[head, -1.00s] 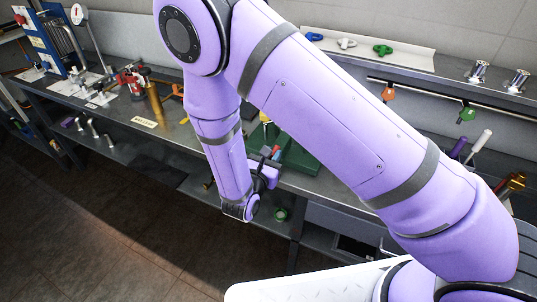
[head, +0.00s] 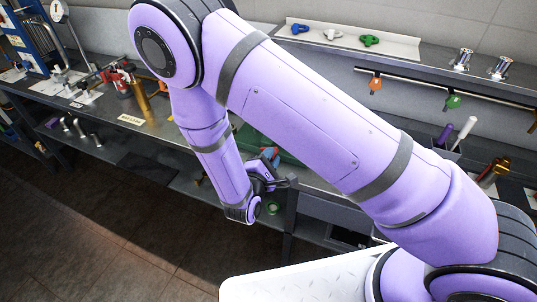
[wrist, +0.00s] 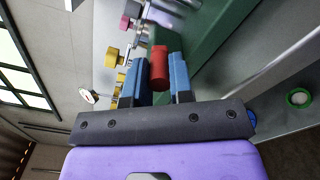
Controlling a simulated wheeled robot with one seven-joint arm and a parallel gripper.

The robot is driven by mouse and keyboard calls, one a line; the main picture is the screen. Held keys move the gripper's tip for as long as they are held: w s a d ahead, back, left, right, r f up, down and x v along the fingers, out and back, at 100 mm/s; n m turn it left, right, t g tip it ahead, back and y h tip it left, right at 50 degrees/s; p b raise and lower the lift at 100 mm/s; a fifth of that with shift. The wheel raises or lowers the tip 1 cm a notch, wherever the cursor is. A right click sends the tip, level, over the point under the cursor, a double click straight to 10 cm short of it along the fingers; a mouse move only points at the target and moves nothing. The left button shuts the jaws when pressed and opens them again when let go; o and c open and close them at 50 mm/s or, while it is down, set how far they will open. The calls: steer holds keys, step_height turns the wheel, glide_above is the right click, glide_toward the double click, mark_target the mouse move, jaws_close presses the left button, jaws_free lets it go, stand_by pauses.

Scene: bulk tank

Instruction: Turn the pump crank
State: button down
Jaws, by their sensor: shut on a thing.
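A red cylindrical crank handle (wrist: 159,68) stands between the two blue fingers of my gripper (wrist: 159,78) in the wrist view. The fingers are shut on it, one on each side. A large green body (wrist: 222,30) lies just beyond and to the right of the handle. In the head view my gripper (head: 268,156) is at the bench's front edge, partly hidden by my own arm. The green body (head: 289,157) shows there only in part behind my arm. The crank's arm and its joint to the pump cannot be made out.
A steel bench (head: 165,128) runs along the wall, with a brass cylinder (head: 143,103) and a gauge (head: 60,10) at left. Coloured handles (head: 369,40) lie on the shelf above. A green ring (wrist: 298,97) lies below the bench edge. The floor in front is clear.

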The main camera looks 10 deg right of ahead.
steer(key=m, duration=0.1)
steer(key=f+m, duration=0.1)
steer(key=m, duration=0.1)
steer(key=shift+s+d+f+m, duration=0.1)
steer(key=shift+f+m, duration=0.05)
steer(key=shift+m, duration=0.15)
steer(key=shift+f+m, duration=0.3)
steer(key=shift+m, duration=0.55)
steer(key=shift+f+m, duration=0.25)
steer(key=shift+m, duration=0.6)
steer(key=c, duration=1)
jaws_free()
steer(key=v, duration=1)
steer(key=shift+s+a, duration=0.3)
steer(key=shift+r, duration=0.1)
